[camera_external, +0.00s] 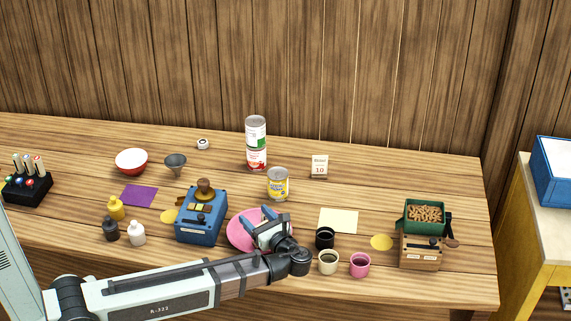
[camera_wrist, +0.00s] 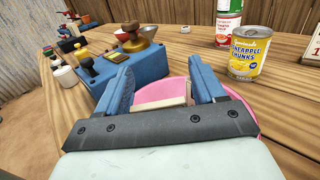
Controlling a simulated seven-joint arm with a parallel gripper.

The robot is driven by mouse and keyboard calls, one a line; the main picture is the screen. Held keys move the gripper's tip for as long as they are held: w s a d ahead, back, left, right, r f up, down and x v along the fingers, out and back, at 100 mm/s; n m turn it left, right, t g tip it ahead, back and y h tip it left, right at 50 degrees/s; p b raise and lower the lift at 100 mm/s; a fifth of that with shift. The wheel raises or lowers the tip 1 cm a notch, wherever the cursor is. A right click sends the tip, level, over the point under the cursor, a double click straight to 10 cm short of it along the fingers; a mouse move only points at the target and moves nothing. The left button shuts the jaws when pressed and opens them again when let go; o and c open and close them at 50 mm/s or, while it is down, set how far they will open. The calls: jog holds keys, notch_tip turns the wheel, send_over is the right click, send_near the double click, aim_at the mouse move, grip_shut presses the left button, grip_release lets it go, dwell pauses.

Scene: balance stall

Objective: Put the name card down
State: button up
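My gripper (camera_external: 268,214) is over the pink plate (camera_external: 236,240), in front of the yellow can. In the wrist view, a small cream piece (camera_wrist: 174,102), which looks like the name card, sits between the two blue fingers and spans the gap. The gripper looks shut on it. Its lower part is hidden by the gripper body, and no writing on it shows. The pink plate also shows behind the fingers in the wrist view (camera_wrist: 160,91). A separate upright white card reading 10 (camera_external: 319,167) stands at the back of the table.
A blue scale (camera_external: 201,217) stands close left of the plate. A yellow can (camera_external: 278,184) and two stacked cans (camera_external: 256,144) are behind. Black (camera_external: 325,238), cream (camera_external: 328,262) and pink (camera_external: 360,264) cups stand right. A pale yellow square (camera_external: 338,220) lies bare.

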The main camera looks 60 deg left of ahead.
jog(key=shift+o, duration=0.7)
jog(key=shift+w+f, duration=0.2)
jog(key=shift+f, duration=0.2)
jog(key=shift+r, duration=0.15)
jog(key=shift+w+d+r, duration=0.15)
jog(key=shift+d+r, duration=0.15)
jog(key=shift+r, duration=0.15)
jog(key=d, duration=1.1)
jog(key=shift+s+d+r, duration=0.15)
jog(key=shift+s+d, duration=0.05)
jog(key=shift+d, duration=0.05)
